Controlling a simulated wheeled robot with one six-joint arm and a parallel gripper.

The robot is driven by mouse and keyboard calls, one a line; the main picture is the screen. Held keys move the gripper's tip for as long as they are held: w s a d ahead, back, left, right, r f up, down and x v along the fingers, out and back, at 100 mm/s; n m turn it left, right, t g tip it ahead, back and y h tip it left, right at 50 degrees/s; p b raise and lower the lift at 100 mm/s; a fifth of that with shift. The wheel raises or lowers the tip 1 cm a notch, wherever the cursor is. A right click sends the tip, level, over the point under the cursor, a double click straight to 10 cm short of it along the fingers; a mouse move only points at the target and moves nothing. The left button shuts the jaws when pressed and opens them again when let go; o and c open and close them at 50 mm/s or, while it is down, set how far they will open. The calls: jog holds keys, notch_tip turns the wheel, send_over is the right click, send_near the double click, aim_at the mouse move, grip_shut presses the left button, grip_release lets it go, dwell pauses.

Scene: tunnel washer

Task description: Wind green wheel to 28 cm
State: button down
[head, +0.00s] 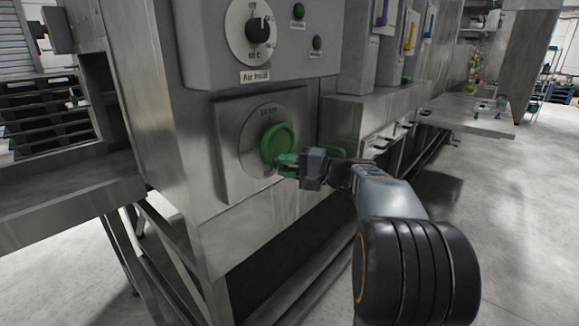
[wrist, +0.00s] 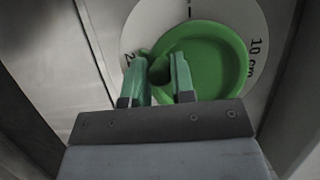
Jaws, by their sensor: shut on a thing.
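The green wheel (head: 278,144) sits on a round pale dial plate (head: 247,150) on the steel cabinet front. In the wrist view the green wheel (wrist: 215,62) fills the upper middle, and the dial plate (wrist: 138,38) shows behind it with a "10 cm" mark at right and a "2" at left. My gripper (head: 284,161) reaches in from the right at the wheel's lower edge. The dial's pointer reading cannot be made out.
A steel table (head: 470,110) stands at the back right. The floor at right is clear.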

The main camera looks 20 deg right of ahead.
jog(key=shift+s+a+r+m+t+y, duration=0.15)
jog(key=shift+a+r+m+t+y, duration=0.2)
jog(key=shift+m, duration=0.65)
jog(key=shift+a+r, duration=0.1)
jog(key=c, duration=1)
grip_release()
jog(key=shift+o, duration=0.2)
jog(key=v, duration=1.4)
